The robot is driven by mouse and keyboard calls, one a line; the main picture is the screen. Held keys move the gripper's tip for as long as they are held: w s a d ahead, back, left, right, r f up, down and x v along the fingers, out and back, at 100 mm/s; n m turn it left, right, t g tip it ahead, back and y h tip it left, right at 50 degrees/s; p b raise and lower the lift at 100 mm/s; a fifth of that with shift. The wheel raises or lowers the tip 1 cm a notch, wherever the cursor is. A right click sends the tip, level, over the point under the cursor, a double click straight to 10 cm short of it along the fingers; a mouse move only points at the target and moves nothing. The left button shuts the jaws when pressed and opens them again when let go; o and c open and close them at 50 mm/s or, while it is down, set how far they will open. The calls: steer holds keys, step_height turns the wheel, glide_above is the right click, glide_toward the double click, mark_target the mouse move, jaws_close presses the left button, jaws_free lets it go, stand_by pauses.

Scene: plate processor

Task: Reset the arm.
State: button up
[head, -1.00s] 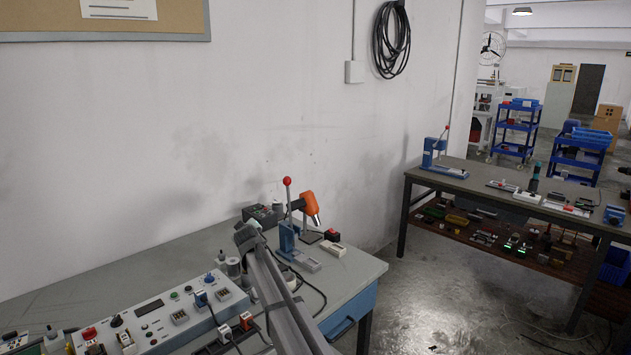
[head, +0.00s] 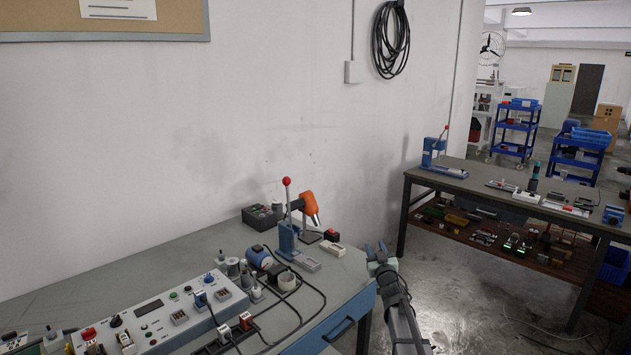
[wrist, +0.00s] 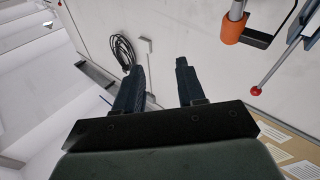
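My gripper (head: 377,251) is in the head view just past the right front corner of the workbench, raised and clear of the bench things. In the wrist view my gripper (wrist: 158,75) shows two dark fingers spread apart with nothing between them. Past the fingers are the white wall and the coiled black cable (wrist: 122,52).
On the workbench (head: 160,266) stand a blue press with a red knob (head: 287,237), an orange-headed tool (head: 309,206), a control panel (head: 150,318) and loose cables. A second table (head: 470,180) stands at the back right. Open floor (head: 440,285) lies between them.

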steer(key=s+d+f+m+h, duration=0.15)
steer(key=s+d+f, duration=0.3)
steer(key=d, duration=0.45)
steer(key=s+a+f+m+g+h, duration=0.1)
steer(key=s+f+g, duration=0.3)
steer(key=s+f, duration=0.5)
steer(key=s+a+f+m+g+h, duration=0.1)
steer(key=s+f+g, duration=0.3)
steer(key=f, duration=0.9)
steer(key=s+a+f+m+g+h, duration=0.1)
steer(key=s+a+f+g, duration=0.15)
steer(key=s+f, duration=0.7)
steer(key=s+a+f+g, duration=0.2)
steer(key=s+f+g, duration=0.3)
steer(key=s+f, duration=0.6)
steer(key=s+a+g, duration=0.2)
steer(key=s+g, duration=0.1)
steer(key=s, duration=0.8)
steer(key=s+a+f+n+g+y, duration=0.1)
steer(key=s+g, duration=0.3)
steer(key=s, duration=0.7)
steer(key=s+a+f+g+y, duration=0.1)
steer(key=s+a+g, duration=0.2)
steer(key=s, duration=0.8)
steer(key=shift+s+f+g, duration=0.15)
steer(key=shift+s+g, duration=0.05)
steer(key=shift+g, duration=0.25)
